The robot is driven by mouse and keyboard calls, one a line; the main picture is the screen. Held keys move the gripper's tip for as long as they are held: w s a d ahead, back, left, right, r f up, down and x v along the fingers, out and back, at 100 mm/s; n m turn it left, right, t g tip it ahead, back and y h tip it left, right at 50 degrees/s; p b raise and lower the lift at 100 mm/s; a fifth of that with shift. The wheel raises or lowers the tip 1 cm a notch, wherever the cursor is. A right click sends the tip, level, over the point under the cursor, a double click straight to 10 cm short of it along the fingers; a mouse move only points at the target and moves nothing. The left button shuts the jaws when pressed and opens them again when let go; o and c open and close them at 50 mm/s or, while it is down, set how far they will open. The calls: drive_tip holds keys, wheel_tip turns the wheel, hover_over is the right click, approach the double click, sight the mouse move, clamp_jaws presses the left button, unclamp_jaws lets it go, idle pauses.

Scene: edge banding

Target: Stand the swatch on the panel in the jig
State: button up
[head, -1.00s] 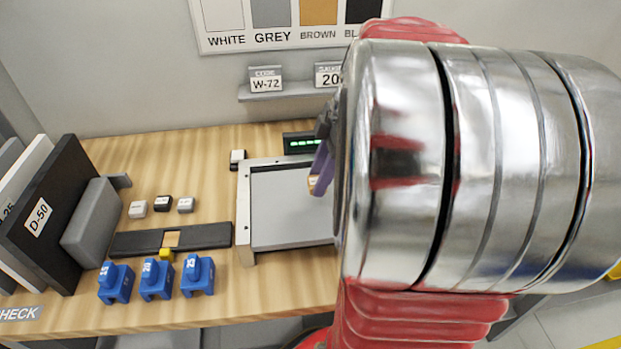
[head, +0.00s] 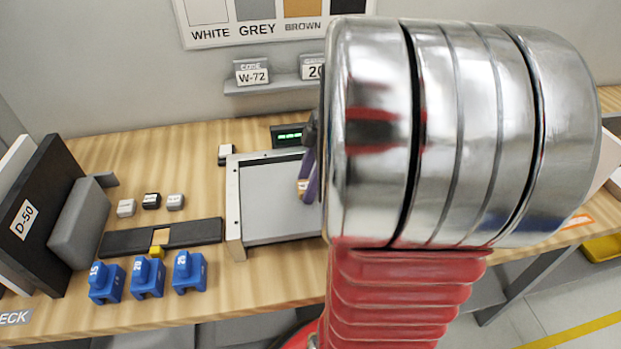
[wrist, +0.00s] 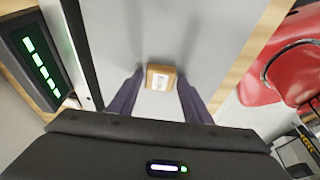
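The swatch is a small brown block with a white label; in the wrist view (wrist: 160,77) it sits between the tips of my gripper's two purple fingers. My gripper (head: 305,181) appears shut on it, over the right part of the panel. The grey panel (head: 275,205) lies flat in the jig (head: 234,215), a light metal frame at the middle of the bench. The panel also fills the middle of the wrist view (wrist: 165,30). I cannot tell whether the swatch touches the panel. My wrist hides the jig's right side.
A green-lit display (head: 287,135) stands behind the jig. A dark strip holder (head: 195,231) lies left of it, with blue numbered blocks (head: 147,277) in front and small blocks (head: 151,201) behind. Dark D-50 board (head: 42,215) stands far left. Signs W-72 (head: 252,74) and 20 sit on a shelf.

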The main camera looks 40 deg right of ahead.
drive_tip(key=shift+o, duration=0.9)
drive_tip(key=shift+r, duration=0.1)
drive_tip(key=v, duration=1.2)
drive_tip(key=shift+w+a, duration=0.1)
drive_tip(key=s+a+f+m+t+h, duration=0.1)
drive_tip(key=a+m, duration=0.4)
drive_tip(key=a, duration=0.8)
drive_tip(key=a+f+m+t+h, duration=0.1)
drive_tip(key=a+f+m, duration=0.3)
drive_tip(key=a, duration=0.9)
drive_tip(key=shift+s+f+m+t+h, duration=0.2)
drive_tip(key=shift+s+m+t+h, duration=0.2)
drive_tip(key=shift+m+t, duration=0.55)
